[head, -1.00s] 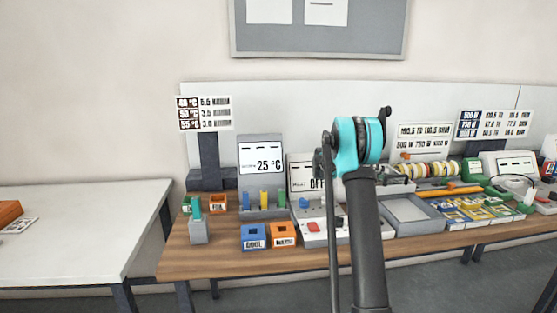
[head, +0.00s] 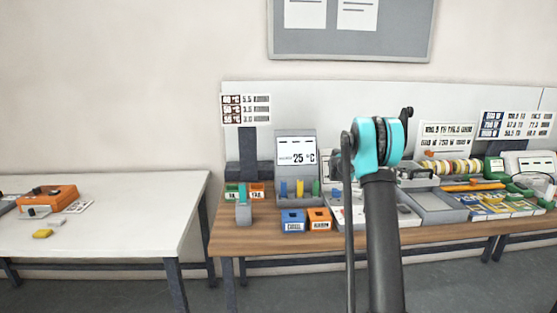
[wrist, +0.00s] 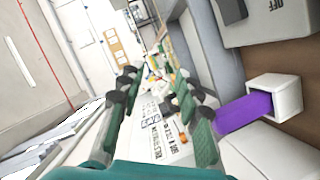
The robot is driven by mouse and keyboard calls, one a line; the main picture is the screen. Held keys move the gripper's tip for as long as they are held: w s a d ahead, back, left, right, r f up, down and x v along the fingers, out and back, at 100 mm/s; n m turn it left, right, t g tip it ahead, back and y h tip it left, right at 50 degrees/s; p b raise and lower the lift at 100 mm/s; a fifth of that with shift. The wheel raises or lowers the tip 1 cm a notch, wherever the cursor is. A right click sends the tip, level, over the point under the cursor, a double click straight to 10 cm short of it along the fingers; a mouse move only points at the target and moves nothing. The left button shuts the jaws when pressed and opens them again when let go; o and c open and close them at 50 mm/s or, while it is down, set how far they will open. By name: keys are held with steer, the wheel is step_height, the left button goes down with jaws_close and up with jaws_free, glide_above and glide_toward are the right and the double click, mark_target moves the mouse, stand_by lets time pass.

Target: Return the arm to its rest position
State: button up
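My arm stands upright at the centre right of the head view, with its teal joint (head: 378,140) at the top of a dark link, in front of the wooden workbench. I cannot make out my gripper in the head view. In the wrist view my gripper (wrist: 162,86) shows as two green fingers with dark pads, spread apart. Nothing sits between them; floor, wall and a blurred bench row lie beyond. A purple rod (wrist: 244,112) in a white holder (wrist: 280,95) is to the right of the fingers, apart from them.
The wooden bench (head: 262,240) holds a 25 °C display (head: 296,152), a blue bin (head: 293,222), an orange bin (head: 319,220) and a grey tray (head: 436,205). A white table (head: 120,210) at left carries an orange device (head: 48,197). Floor shows in front.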

steer(key=s+a+f+n+t+y, duration=0.2)
steer(key=s+a+f+y, duration=0.3)
steer(key=s+a, duration=0.4)
steer(key=s+a+f+n+t+y, duration=0.3)
steer(key=s+a+f, duration=0.4)
steer(key=s, duration=1)
steer(key=s+a+f+n+t+y, duration=0.2)
steer(key=s+a+f+y, duration=0.3)
steer(key=s+a, duration=0.7)
steer(key=shift+s+a+f+n+t+y, duration=0.3)
steer(key=shift+s+f+n+y, duration=0.1)
steer(key=shift+s+n+y, duration=0.5)
